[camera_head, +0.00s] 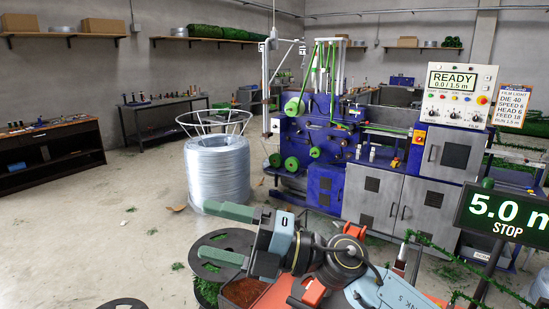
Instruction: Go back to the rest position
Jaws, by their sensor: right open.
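My right gripper (214,232) is at the bottom middle of the head view, pointing left. Its two green fingers are spread apart with nothing between them, so it is open and empty. Its dark wrist and orange-grey arm links come in from the lower right. It is in front of the twisting machine (303,140), seen over a dark round reel below it. My left gripper is not in view.
A wire coil (217,172) on a stand is behind the gripper. A control panel (455,95) reads READY, and a display (507,213) reads 5.0 m STOP. Benches line the left wall. The floor (95,230) at left is mostly clear, with green scraps.

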